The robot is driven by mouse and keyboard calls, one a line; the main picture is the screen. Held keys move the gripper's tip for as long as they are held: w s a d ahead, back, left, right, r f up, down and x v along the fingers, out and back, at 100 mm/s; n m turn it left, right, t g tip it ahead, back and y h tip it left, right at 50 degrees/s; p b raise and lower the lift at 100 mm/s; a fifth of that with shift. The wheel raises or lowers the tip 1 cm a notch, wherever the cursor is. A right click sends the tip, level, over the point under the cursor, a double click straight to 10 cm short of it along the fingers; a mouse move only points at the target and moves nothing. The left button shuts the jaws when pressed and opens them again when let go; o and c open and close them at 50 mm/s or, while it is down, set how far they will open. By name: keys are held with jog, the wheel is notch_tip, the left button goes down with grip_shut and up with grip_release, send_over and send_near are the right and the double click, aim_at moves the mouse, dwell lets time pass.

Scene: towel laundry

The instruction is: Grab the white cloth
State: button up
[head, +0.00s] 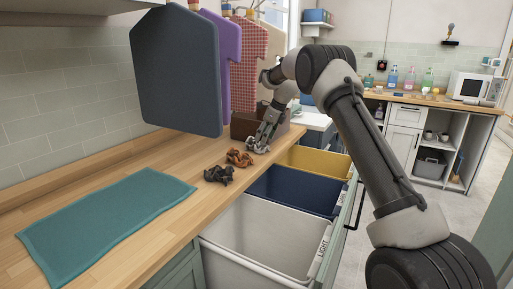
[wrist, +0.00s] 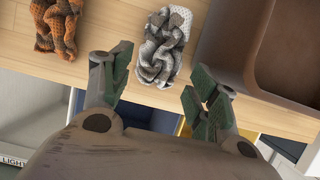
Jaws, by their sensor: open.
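The white cloth (wrist: 160,42) is a crumpled, knitted-looking grey-white bundle on the wooden counter in the wrist view. My gripper (wrist: 158,74) is open, with one finger to the lower left of the cloth and the other to its lower right. The cloth's near end lies close to the gap between the fingertips, and nothing is gripped. I cannot tell the exact height of the fingertips above the counter.
An orange-brown cloth (wrist: 58,26) lies left of the white one; a brown box (wrist: 285,45) stands close on the right. A dark cloth (head: 219,174) and a teal towel (head: 105,222) lie farther left. Open white, navy and yellow bins (head: 318,162) line the counter's front edge.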

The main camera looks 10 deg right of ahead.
aim_at(257, 144)
jog(key=x, duration=0.5)
jog(key=shift+a+f, duration=0.15)
jog(key=c, duration=0.7)
jog(key=shift+o, duration=0.2)
